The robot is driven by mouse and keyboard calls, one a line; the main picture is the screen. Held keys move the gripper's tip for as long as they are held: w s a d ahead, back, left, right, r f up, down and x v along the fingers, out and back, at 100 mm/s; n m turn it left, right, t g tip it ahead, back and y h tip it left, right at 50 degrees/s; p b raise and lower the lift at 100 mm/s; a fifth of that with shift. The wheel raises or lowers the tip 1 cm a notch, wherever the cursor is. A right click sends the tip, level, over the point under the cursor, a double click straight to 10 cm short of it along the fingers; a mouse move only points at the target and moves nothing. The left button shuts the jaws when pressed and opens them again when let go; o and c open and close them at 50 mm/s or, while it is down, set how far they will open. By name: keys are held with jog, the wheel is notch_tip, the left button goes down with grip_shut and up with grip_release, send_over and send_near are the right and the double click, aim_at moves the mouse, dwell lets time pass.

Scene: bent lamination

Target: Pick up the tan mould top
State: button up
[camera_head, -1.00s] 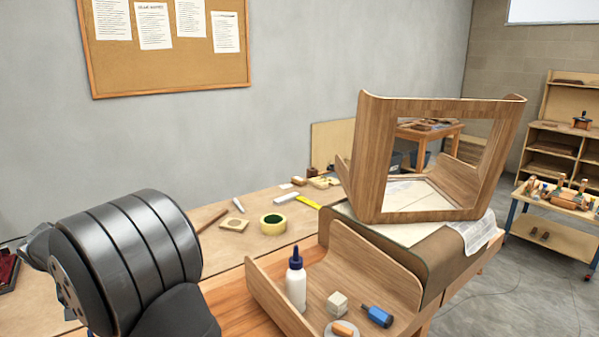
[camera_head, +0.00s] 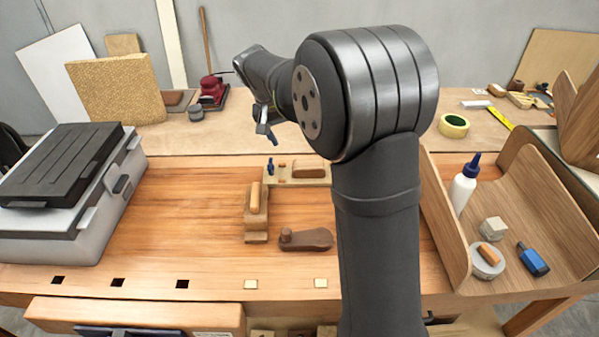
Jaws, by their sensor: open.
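I cannot pick out with certainty a tan mould top. A tan, rough-textured block (camera_head: 117,90) stands upright at the back left of the bench. Tan wooden pieces lie mid-bench: a narrow block with a rounded light handle (camera_head: 255,208) and a flat piece with a brown block on it (camera_head: 300,172). My gripper (camera_head: 266,130) hangs above the bench's back middle, left of my large dark arm joint. It is small, seen from the side, open, with nothing visible in it. It is apart from these pieces. My arm hides part of the bench.
A grey case with a black lid (camera_head: 70,190) fills the bench's left. A red sander (camera_head: 212,90) stands behind. On the right, a curved wooden tray (camera_head: 450,225) holds a glue bottle (camera_head: 465,185) and small tools. A yellow tape roll (camera_head: 453,125) lies behind it. The left-middle bench top is clear.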

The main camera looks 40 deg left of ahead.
aim_at(255, 194)
jog(key=s+r+g+y, duration=0.1)
jog(key=s+r+g, duration=0.25)
jog(key=s, duration=1.05)
jog(key=shift+g, duration=0.45)
jog(key=f, duration=1.1)
jog(key=shift+w+d+f, duration=0.1)
jog(key=shift+d+f, duration=0.15)
jog(key=shift+f, duration=0.05)
jog(key=shift+d+f, duration=0.15)
jog(key=shift+f, duration=1.35)
jog(key=shift+d+f, duration=0.1)
jog(key=shift+f, duration=1.35)
jog(key=shift+c, duration=0.5)
jog(key=c, duration=1.1)
jog(key=shift+c, duration=0.3)
jog(key=shift+r, duration=0.1)
